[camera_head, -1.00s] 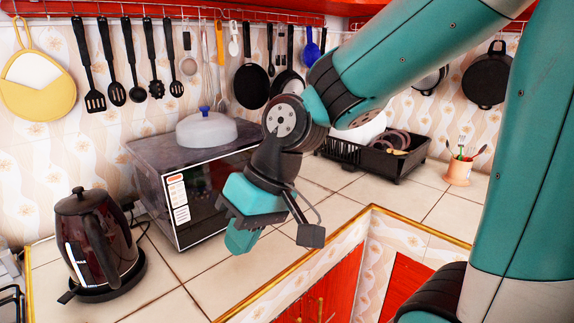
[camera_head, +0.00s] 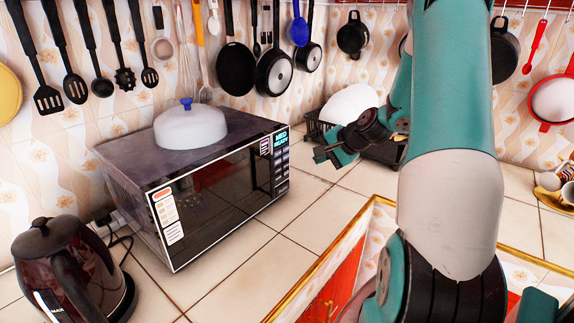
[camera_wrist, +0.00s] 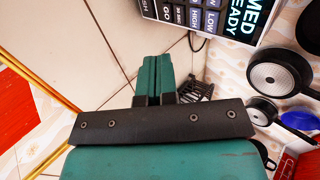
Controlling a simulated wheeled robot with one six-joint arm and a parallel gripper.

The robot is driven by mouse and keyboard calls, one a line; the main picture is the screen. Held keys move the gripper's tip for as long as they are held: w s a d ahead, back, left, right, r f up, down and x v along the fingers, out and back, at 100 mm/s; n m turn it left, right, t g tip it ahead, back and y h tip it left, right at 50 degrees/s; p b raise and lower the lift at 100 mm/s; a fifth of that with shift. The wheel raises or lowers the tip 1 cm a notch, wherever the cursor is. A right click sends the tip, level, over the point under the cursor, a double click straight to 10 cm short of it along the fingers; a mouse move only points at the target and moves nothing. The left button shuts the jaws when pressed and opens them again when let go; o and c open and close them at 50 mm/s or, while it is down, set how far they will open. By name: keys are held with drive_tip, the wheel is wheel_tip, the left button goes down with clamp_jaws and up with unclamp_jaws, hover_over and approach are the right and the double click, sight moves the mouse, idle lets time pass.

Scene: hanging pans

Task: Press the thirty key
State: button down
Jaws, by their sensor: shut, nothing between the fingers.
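The microwave (camera_head: 225,195) stands on the tiled counter, with its keypad (camera_head: 281,168) and lit display (camera_head: 280,139) reading "MED READY" at the right end of its front. In the wrist view the keypad (camera_wrist: 193,18) is at the top, cut off by the edge and turned sideways.
A white lid (camera_head: 190,127) with a blue knob sits on the microwave. A dark kettle (camera_head: 68,270) stands at the front left. A black dish rack (camera_head: 378,153) is behind my arm. Pans and utensils hang above. The counter in front of the microwave is clear.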

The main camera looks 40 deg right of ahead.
drive_tip(key=d, duration=0.1)
drive_tip(key=p, duration=0.4)
approach(286, 165)
drive_tip(key=x, duration=0.4)
drive_tip(key=s+f+x, duration=0.1)
drive_tip(key=x, duration=0.1)
drive_tip(key=shift+w+f, duration=0.15)
drive_tip(key=shift+f, duration=0.1)
drive_tip(key=shift+w+f, duration=0.15)
drive_tip(key=shift+w, duration=0.3)
drive_tip(key=shift+w+a+b, duration=0.1)
drive_tip(key=shift+w+b, duration=0.2)
drive_tip(key=shift+w, duration=0.35)
drive_tip(key=shift+r, duration=0.2)
drive_tip(key=shift+w, duration=0.1)
